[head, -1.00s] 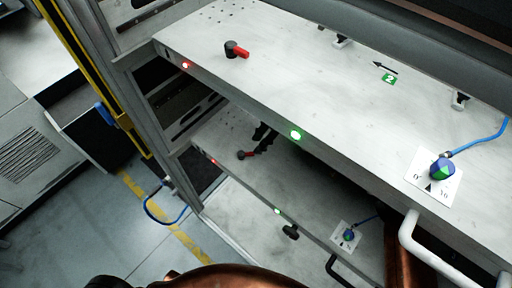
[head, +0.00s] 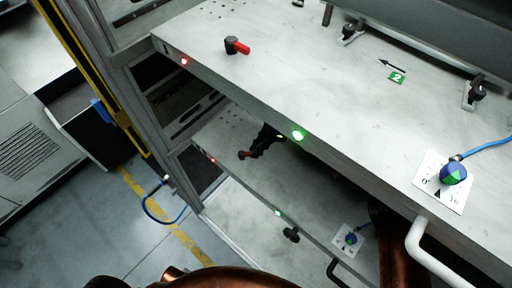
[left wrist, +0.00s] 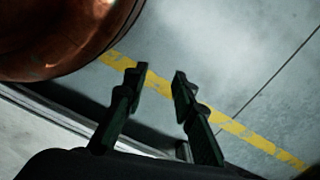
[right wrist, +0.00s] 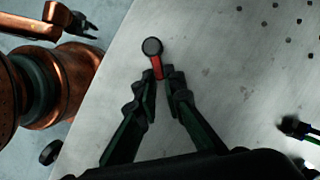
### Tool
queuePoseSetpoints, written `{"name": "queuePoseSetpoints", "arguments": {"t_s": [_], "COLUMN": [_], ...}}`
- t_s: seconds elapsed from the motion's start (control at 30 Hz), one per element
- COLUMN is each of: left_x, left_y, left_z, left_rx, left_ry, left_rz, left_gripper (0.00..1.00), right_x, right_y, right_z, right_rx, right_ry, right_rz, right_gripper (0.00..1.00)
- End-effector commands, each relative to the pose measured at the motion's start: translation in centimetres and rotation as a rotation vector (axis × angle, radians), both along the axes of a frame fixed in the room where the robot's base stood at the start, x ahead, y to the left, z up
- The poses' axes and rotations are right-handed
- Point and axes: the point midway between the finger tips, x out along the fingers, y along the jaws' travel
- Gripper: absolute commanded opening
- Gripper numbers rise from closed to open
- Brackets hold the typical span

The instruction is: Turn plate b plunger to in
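The lower plate (head: 222,136) carries a plunger with a dark round knob and a short red lever (head: 244,155); no letter is readable on it. In the right wrist view the lever (right wrist: 157,68) points down from the knob (right wrist: 152,46) toward me. My right gripper (head: 264,143) reaches under the upper plate. My left gripper (left wrist: 157,73) is open and empty above the floor. A similar plunger with a red lever (head: 241,47) stands on the upper plate (head: 300,70).
The upper plate overhangs the lower one and has a green "2" label (head: 397,78). Blue-green knobs on scale cards sit on the upper plate (head: 453,174) and the lower plate (head: 351,239). A white handle (head: 440,262) sticks out at the front. Open floor lies left.

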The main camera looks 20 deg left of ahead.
Motion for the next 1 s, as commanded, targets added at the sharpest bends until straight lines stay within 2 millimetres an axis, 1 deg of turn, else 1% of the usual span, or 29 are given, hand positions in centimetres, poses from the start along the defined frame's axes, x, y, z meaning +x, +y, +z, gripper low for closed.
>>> {"name": "queuePoseSetpoints", "arguments": {"t_s": [0.1, 0.47, 0.53, 0.77, 1.0], "left_x": [0.0, 0.1, -0.5, -2.5, -5.6], "left_y": [0.0, 0.0, 0.4, 1.5, 2.0], "left_z": [0.0, 0.0, -1.3, -4.6, -7.6], "left_rx": [0.0, 0.001, 0.006, 0.018, 0.023], "left_ry": [0.0, -0.007, 0.0, 0.001, 0.004], "left_rz": [0.001, 0.0, -0.003, -0.002, -0.012], "left_gripper": [0.25, 0.25, 0.25, 0.25, 0.25], "right_x": [0.0, 0.0, -0.1, -0.4, -0.8], "right_y": [0.0, 0.0, -0.1, -0.2, -0.3], "right_z": [0.0, 0.1, 0.3, 0.5, 0.5], "right_rx": [0.0, 0.0, -0.001, 0.001, 0.0], "right_ry": [0.0, -0.003, -0.003, -0.007, -0.008], "right_rz": [0.0, -0.012, -0.03, -0.115, -0.211], "right_gripper": [0.0, 0.0, 0.0, 0.0, 0.0]}}
